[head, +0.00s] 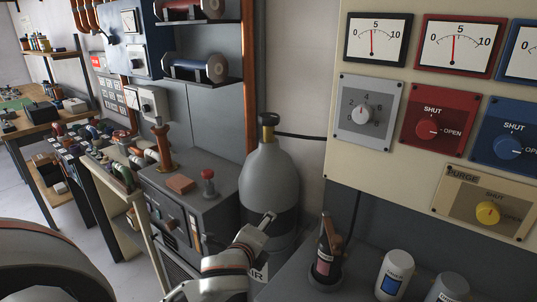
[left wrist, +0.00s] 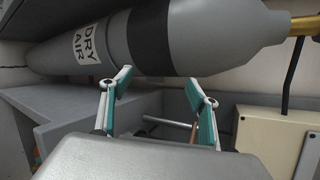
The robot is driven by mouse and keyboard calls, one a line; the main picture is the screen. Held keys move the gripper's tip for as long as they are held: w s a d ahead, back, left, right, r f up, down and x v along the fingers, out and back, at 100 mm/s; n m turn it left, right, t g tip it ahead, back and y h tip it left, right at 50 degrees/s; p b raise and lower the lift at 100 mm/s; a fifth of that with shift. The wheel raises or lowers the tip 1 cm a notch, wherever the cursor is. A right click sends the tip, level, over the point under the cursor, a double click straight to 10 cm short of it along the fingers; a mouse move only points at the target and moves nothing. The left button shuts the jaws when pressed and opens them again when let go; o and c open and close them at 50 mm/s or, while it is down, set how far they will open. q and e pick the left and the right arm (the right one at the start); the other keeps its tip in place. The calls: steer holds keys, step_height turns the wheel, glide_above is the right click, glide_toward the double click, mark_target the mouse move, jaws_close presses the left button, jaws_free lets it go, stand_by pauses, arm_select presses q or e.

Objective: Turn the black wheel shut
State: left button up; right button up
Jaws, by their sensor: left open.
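The black wheel (head: 269,119) sits on the brass valve at the top of a grey gas cylinder (head: 268,180) in the head view. The cylinder stands upright against the wall. My left gripper (head: 266,222) is open and empty, in front of the cylinder's lower body, well below the wheel. In the left wrist view the cylinder (left wrist: 190,38) lies across the picture, labelled DRY AIR, beyond the open fingers of my left gripper (left wrist: 158,88). The brass valve (left wrist: 304,25) shows at the right edge there; the wheel is out of that view. My right gripper is not in view.
A cream panel (head: 410,165) with gauges and red, blue and yellow knobs is right of the cylinder. A grey cabinet (head: 205,205) with a red-topped lever stands left. Bottles (head: 396,270) stand on a grey surface at lower right. A black hose (head: 300,136) runs from the valve rightward.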

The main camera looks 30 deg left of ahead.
arm_select(q)
steer(key=w+a+r+m+t, duration=0.1)
steer(key=w+r+m, duration=0.1)
steer(key=r, duration=0.2)
steer(key=w+r+m+t, duration=0.1)
steer(key=w+r+m, duration=0.1)
steer(key=r, duration=0.3)
steer(key=w+a+r+m+y, duration=0.1)
steer(key=w+r+m, duration=0.2)
steer(key=r, duration=0.2)
steer(key=shift+w+a+t, duration=0.3)
steer(key=shift+a+t, duration=0.05)
steer(key=shift+t, duration=0.05)
steer(key=m+t+y, duration=0.2)
steer(key=m, duration=0.3)
glide_toward(269, 115)
steer(key=x, duration=0.2)
steer(key=shift+w+f, duration=0.25)
steer(key=shift+w, duration=0.05)
steer(key=shift+w+a+r, duration=0.1)
steer(key=shift+w+a, duration=0.05)
steer(key=shift+w, duration=0.1)
steer(key=shift+p+x, duration=0.5)
steer(key=shift+x, duration=3.05)
steer(key=shift+m, duration=0.3)
steer(key=c, duration=1.2)
